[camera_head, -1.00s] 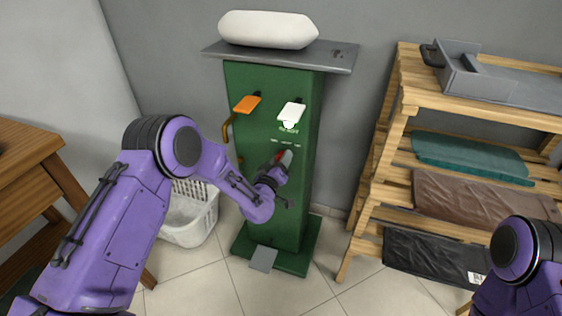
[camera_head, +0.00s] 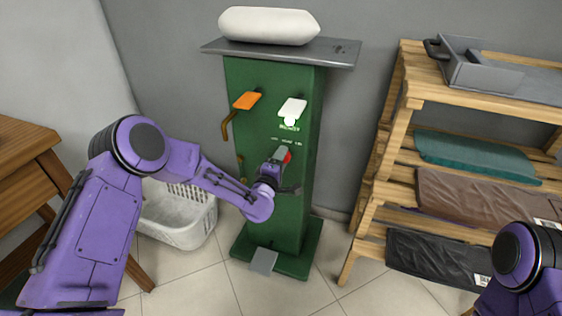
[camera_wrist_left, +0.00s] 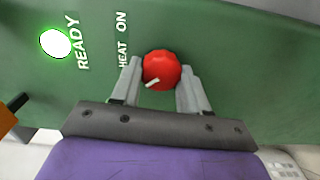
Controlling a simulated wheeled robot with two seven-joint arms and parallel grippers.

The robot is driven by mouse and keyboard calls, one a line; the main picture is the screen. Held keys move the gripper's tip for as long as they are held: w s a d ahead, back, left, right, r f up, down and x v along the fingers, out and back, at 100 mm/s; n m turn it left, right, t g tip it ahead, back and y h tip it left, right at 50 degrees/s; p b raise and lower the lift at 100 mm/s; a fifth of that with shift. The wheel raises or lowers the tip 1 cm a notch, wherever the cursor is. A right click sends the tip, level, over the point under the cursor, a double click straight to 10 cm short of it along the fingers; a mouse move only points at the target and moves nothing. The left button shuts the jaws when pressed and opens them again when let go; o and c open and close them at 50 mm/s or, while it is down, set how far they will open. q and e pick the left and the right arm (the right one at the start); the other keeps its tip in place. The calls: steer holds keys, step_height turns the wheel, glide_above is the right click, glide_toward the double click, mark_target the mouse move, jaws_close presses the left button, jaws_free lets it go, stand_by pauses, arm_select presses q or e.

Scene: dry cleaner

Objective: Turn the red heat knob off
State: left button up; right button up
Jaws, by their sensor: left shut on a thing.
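The red heat knob (camera_head: 288,157) is on the front of the green press column (camera_head: 266,132). In the left wrist view the round red knob (camera_wrist_left: 161,66) sits between the two grey fingers of my left gripper (camera_wrist_left: 160,88). The fingers are shut on its sides. A short white pointer mark shows on the knob's rim, toward the gripper. The labels "HEAT" and "ON" are printed beside the knob. A glowing white lamp (camera_wrist_left: 55,43) with a green edge stands by "READY". In the head view my left gripper (camera_head: 281,158) partly covers the knob. My right gripper is out of view.
A white laundry basket (camera_head: 178,224) stands left of the column. A wooden rack (camera_head: 398,120) with folded garments stands to the right, and a wooden table (camera_head: 30,150) to the left.

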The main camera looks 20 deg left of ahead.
arm_select(q)
steer(key=shift+n, duration=0.4)
steer(key=o, duration=1)
steer(key=shift+o, duration=0.2)
steer(key=s, duration=1)
steer(key=shift+s+a, duration=0.15)
steer(key=shift+s, duration=0.15)
